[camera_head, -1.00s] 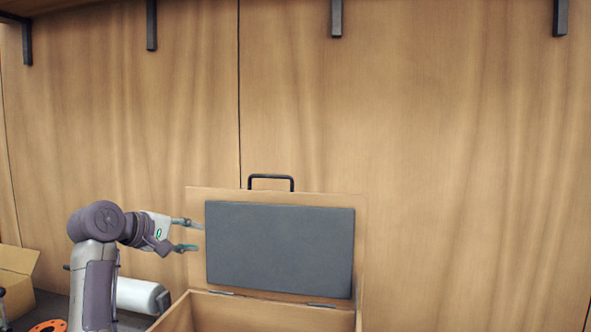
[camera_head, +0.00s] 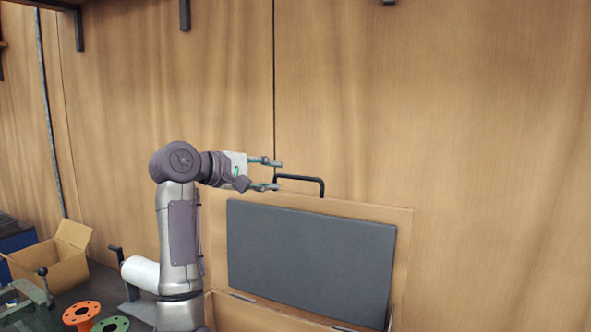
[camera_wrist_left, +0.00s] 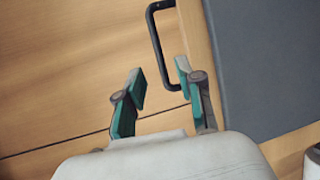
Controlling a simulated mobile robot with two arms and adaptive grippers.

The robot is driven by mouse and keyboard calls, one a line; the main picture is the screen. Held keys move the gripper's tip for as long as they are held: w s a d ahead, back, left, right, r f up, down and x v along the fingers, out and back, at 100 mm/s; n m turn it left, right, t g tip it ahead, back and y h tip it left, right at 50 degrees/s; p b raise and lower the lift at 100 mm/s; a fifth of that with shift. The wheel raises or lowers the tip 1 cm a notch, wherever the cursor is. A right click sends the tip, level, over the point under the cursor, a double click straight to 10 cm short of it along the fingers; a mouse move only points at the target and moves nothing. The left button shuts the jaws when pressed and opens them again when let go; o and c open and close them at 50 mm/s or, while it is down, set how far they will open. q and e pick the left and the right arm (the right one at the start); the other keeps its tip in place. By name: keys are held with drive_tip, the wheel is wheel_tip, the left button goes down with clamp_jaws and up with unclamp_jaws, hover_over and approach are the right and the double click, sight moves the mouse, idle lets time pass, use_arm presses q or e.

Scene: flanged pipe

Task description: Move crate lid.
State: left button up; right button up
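The crate lid (camera_head: 405,222) stands raised and open, a wooden panel with a dark grey pad (camera_head: 310,255) on its inner face. A black handle (camera_head: 303,179) sticks up from its top edge. My left gripper (camera_head: 280,175) is at the left end of the handle, with its fingers apart. In the left wrist view the handle (camera_wrist_left: 156,45) lies just beyond the open fingers (camera_wrist_left: 160,88), and nothing shows gripped between them. The crate body (camera_head: 240,315) is mostly below the picture. My right gripper is not in view.
A wooden wall stands close behind the lid. At left are an open cardboard box (camera_head: 62,255), a white cylinder (camera_head: 140,273), an orange flange (camera_head: 82,313), a green flange (camera_head: 112,325) and a green vise-like tool (camera_head: 25,300). Space right of the lid looks clear.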

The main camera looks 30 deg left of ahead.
sight(293, 178)
use_arm(q)
drive_tip(key=p+x, duration=0.2)
drive_tip(key=x, duration=0.4)
drive_tip(key=shift+w+d, duration=0.2)
drive_tip(key=shift+w, duration=0.15)
drive_tip(key=shift+w+d+f+p, duration=0.15)
drive_tip(key=shift+w+p, duration=0.25)
drive_tip(key=shift+w+f, duration=0.1)
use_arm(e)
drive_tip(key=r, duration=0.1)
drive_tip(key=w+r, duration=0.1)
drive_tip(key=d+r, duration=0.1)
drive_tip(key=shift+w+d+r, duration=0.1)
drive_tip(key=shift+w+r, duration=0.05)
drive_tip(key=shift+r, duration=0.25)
use_arm(q)
clamp_jaws()
